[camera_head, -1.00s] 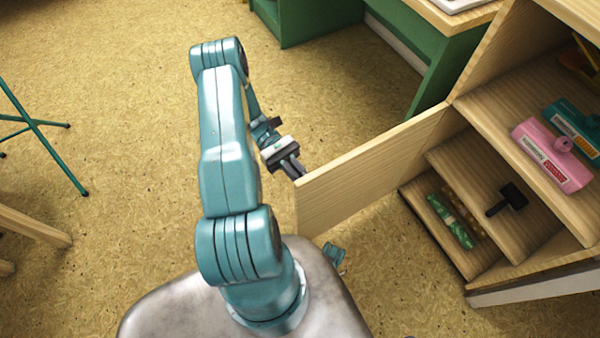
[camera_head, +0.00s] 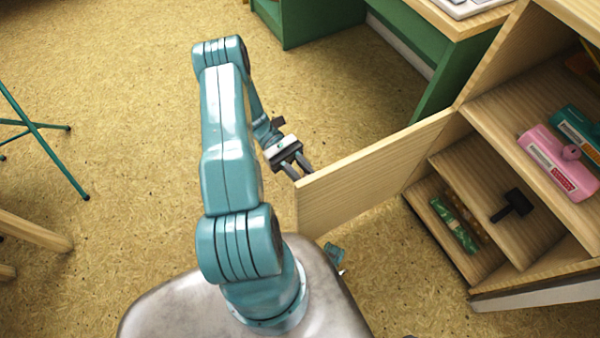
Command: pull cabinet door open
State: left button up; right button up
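The wooden cabinet door (camera_head: 375,172) stands swung well out from the cabinet (camera_head: 482,70) on the right, and the shelves behind it are exposed. The door's free edge is near the middle of the view. My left gripper (camera_head: 303,172) is at the top corner of that free edge, on its far side. Its two fingers are spread apart with nothing visible between them. Whether a finger still touches the door I cannot tell. My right gripper is not in view.
On the shelves are a pink box-like item (camera_head: 558,163), a teal one (camera_head: 578,128), a black stamp-like item (camera_head: 513,204) and a green patterned item (camera_head: 455,225). A green desk (camera_head: 455,75) stands behind the door. A teal-legged stool (camera_head: 45,145) is at left. The floor between is clear.

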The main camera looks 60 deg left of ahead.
pick_arm(q)
jog(key=shift+o, duration=0.9)
jog(key=shift+w, duration=0.2)
jog(key=shift+s, duration=0.2)
jog(key=v, duration=1.2)
